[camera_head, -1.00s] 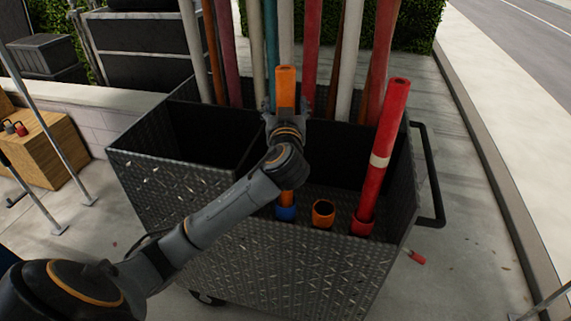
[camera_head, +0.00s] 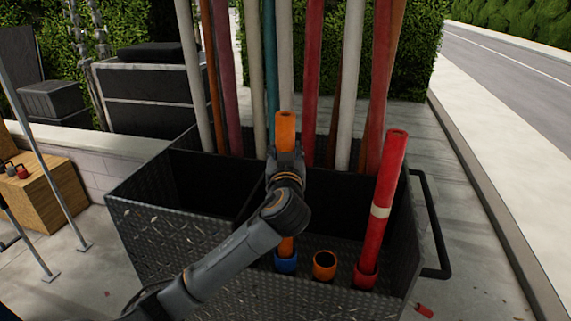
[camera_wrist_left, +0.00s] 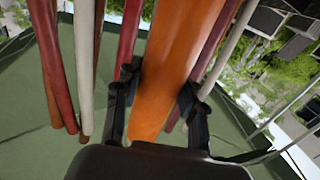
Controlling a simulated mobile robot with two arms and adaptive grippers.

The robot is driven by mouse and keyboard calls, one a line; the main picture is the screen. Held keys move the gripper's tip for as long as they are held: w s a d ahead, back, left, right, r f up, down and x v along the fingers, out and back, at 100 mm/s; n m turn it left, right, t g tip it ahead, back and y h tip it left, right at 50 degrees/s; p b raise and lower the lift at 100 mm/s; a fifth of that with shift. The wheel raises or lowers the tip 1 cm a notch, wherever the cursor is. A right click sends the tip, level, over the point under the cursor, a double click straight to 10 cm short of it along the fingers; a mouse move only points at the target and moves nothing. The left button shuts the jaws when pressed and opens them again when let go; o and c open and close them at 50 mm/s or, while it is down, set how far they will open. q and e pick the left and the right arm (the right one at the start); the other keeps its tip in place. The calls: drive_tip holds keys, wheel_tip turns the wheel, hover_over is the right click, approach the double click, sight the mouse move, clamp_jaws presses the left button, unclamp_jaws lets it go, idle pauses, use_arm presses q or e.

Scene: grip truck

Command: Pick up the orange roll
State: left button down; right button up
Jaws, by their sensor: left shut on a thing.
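The orange roll (camera_head: 286,128) stands upright at the front of the dark metal cart. Its top sticks up above my left gripper (camera_head: 286,160), and its lower end shows below my wrist at the blue ring holder (camera_head: 286,262). I cannot tell whether the roll's bottom is still inside that ring. The left gripper is shut on the roll. In the left wrist view the orange roll (camera_wrist_left: 172,70) runs between the two fingers (camera_wrist_left: 158,95). My right gripper is not in view.
An empty orange ring (camera_head: 324,265) and a red roll (camera_head: 385,195) in a red ring are to the right. Several tall rolls (camera_head: 313,70) stand at the back of the cart (camera_head: 150,225). A cart handle (camera_head: 432,225) is at right. A wooden crate (camera_head: 55,195) is at left.

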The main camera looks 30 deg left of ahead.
use_arm(q)
wheel_tip(320, 180, up, 16)
drive_tip(key=r+b, duration=0.1)
drive_tip(key=b, duration=0.2)
hover_over(286, 114)
drive_tip(key=shift+s+f, duration=0.1)
drive_tip(key=shift+f, duration=0.15)
